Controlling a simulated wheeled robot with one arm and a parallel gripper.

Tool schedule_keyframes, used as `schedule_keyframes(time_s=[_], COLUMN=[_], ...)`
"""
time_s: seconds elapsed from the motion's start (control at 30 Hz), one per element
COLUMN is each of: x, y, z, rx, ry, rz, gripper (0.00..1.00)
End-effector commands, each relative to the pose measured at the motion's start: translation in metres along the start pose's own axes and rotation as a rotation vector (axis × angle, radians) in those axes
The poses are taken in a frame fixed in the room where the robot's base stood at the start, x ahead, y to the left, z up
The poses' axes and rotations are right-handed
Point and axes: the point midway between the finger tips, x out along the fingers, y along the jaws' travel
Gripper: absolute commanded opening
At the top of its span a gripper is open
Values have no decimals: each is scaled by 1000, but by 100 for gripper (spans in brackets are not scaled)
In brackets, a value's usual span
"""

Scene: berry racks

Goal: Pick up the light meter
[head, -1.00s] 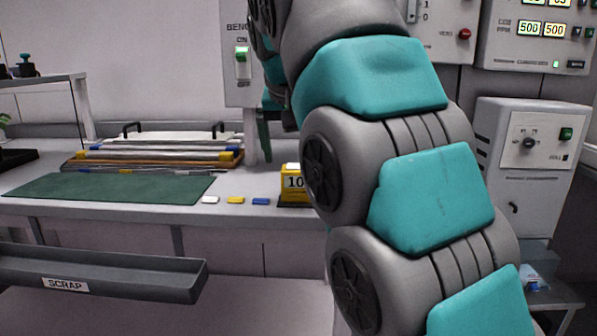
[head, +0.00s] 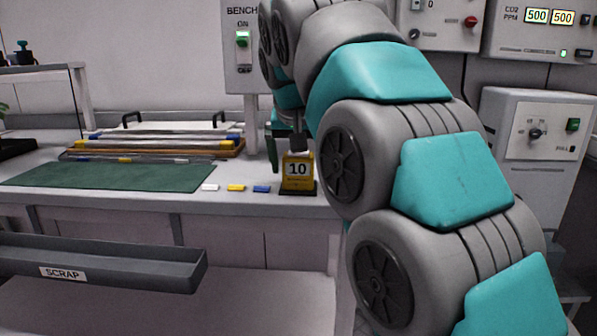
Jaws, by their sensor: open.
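A yellow block marked "10" (head: 297,172), which looks like the light meter, stands upright on a dark base near the front edge of the bench. My gripper (head: 285,154) is open and points down at the block's upper left. One green finger hangs just left of the block, and a dark part is close above its top. My arm hides some of the gripper, so I cannot tell whether it touches the block. Nothing shows between the fingers.
White, yellow and blue pieces (head: 235,188) lie left of the block. A green mat (head: 110,177) and a rack of rods (head: 160,145) are further left. A grey scrap tray (head: 110,268) is below in front. A control box (head: 540,140) stands at right.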

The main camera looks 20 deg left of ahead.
Motion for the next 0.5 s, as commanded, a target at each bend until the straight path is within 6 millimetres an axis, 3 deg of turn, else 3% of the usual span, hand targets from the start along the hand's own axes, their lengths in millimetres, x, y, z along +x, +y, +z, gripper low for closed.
schedule_keyframes(time_s=[0.3,0.5], x=[8,8], y=[0,0], z=[0,0], rx=[-1,-1], ry=[0,0], rz=[0,0], gripper=[100,78])
